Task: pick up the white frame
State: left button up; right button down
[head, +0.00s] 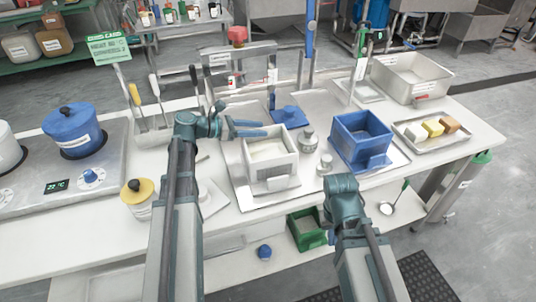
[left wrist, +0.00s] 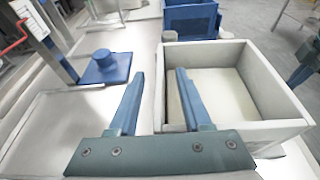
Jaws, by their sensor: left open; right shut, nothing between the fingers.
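The white frame (head: 257,163) is a square, open box-like piece on a light tray at the middle of the table. It also shows in the left wrist view (left wrist: 265,140). My left gripper (head: 258,128) is open and empty at the frame's back left. In the left wrist view, its fingers (left wrist: 157,95) appear on either side of the frame's left wall, one towards the inside and one outside. I cannot tell how far above the rim they are. My right gripper (head: 342,190) is shut near the table's front edge, its fingertips mostly hidden by the wrist.
A blue box (head: 362,128) stands right of the frame, with a small grey jar (head: 308,137) between them. A blue-based stand (head: 287,113) is behind. A blue pot (head: 74,132) and a yellow-lidded jar (head: 138,197) are left. A green bin (head: 305,232) is below in front.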

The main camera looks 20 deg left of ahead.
pick_arm(q)
jog(key=shift+x, duration=0.85)
grip_shut()
dwell(0.8)
